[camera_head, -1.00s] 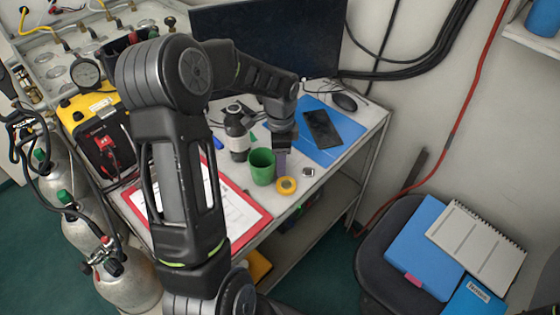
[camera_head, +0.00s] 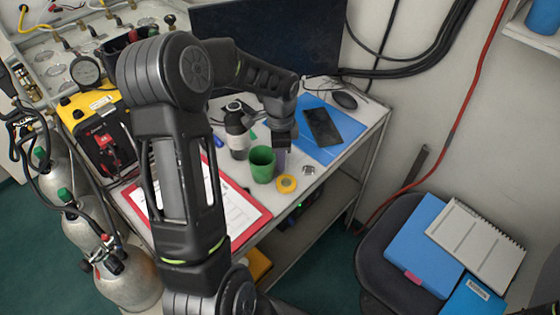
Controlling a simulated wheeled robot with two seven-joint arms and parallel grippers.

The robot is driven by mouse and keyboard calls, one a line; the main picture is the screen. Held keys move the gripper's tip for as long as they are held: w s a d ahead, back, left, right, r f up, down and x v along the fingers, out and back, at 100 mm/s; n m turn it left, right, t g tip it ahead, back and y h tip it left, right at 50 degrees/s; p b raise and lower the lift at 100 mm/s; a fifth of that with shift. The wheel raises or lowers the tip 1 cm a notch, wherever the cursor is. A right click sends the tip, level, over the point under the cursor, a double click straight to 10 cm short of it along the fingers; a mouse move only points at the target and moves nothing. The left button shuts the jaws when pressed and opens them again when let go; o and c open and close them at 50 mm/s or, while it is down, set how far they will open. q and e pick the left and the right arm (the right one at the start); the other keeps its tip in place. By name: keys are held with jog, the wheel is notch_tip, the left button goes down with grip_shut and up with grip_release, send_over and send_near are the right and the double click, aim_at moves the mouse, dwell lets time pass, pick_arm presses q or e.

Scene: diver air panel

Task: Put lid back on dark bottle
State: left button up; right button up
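A dark bottle (camera_head: 237,136) with a pale band stands upright on the white table, left of the green cup. I cannot clearly tell whether its dark top is bare. A small pale and dark round item (camera_head: 308,170) lies on the table right of the yellow tape roll; I cannot tell if it is the lid. My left gripper (camera_head: 281,147) points down just behind and right of the green cup, apart from the bottle. Its fingertips are small and partly hidden, so its opening and any held thing are unclear. My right gripper is not in view.
A green cup (camera_head: 262,165) and a yellow tape roll (camera_head: 286,184) stand close to the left gripper. A phone (camera_head: 322,127) lies on a blue folder (camera_head: 345,149). A red clipboard (camera_head: 262,215) covers the table's front left. A monitor (camera_head: 268,40) stands behind.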

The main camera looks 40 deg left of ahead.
pick_arm(q)
grip_shut()
dwell(0.3)
notch_tip(320, 180, up, 18)
jog(key=b, duration=0.1)
dwell(0.7)
dwell(0.5)
